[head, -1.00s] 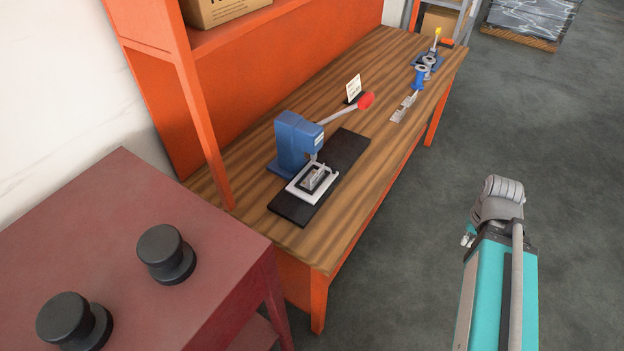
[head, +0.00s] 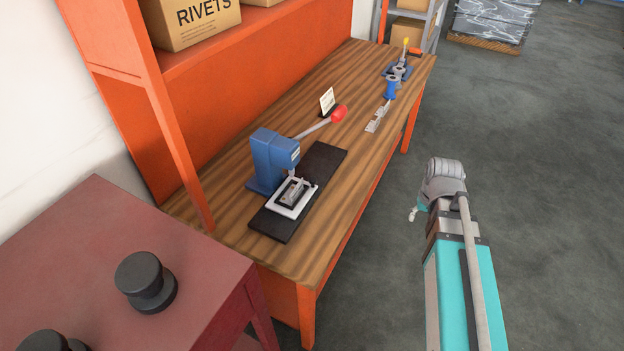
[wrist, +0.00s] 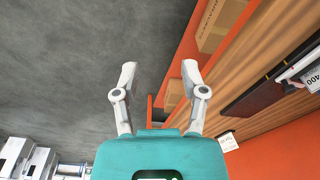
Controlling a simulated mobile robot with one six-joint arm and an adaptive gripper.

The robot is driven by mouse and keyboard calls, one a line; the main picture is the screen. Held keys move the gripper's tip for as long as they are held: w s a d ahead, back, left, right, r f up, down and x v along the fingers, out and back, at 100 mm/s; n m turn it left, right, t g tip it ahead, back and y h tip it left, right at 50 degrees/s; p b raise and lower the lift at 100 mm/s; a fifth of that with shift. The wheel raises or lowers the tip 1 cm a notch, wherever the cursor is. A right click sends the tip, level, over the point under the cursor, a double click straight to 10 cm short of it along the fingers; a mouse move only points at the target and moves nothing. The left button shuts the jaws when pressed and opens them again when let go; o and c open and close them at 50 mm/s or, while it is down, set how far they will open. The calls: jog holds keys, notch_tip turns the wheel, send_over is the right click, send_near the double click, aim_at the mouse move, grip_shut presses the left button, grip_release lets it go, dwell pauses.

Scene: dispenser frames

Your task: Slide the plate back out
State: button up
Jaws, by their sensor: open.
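A white plate (head: 308,200) with a dark middle and a metal piece on it lies on a black mat (head: 272,224) on the wooden bench. It sits at the front of a blue press (head: 265,160), partly beneath the press head. The press lever ends in a red knob (head: 339,114). My gripper (head: 414,213) is mostly hidden by my arm in the head view, over the floor right of the bench and well away from the plate. In the wrist view my gripper (wrist: 159,75) is open, with nothing between its fingers.
A dark red table (head: 90,260) with black knobs (head: 144,280) stands at the front left. An orange shelf (head: 185,65) with boxes rises behind the bench. A small sign (head: 327,101) and blue tools (head: 391,88) stand farther along.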

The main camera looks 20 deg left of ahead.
jog(key=w+a+n+t+y, duration=0.1)
jog(key=w+a, duration=0.3)
jog(key=a, duration=0.4)
jog(key=w+a+n+t, duration=0.1)
jog(key=w+a+n, duration=0.1)
jog(key=w+a, duration=0.35)
jog(key=n+y, duration=0.1)
jog(key=n, duration=0.1)
send_near(313, 179)
jog(key=s+v, duration=0.1)
jog(key=v, duration=0.3)
jog(key=shift+w+d+t, duration=0.2)
jog(key=shift+d+t, duration=0.1)
jog(key=shift+f, duration=0.2)
jog(key=b+x, duration=0.8)
jog(key=x, duration=0.1)
jog(key=b+x, duration=0.4)
jog(key=shift+w+a+f, duration=0.1)
jog(key=shift+a+f, duration=0.05)
jog(key=shift+a, duration=0.2)
grip_shut()
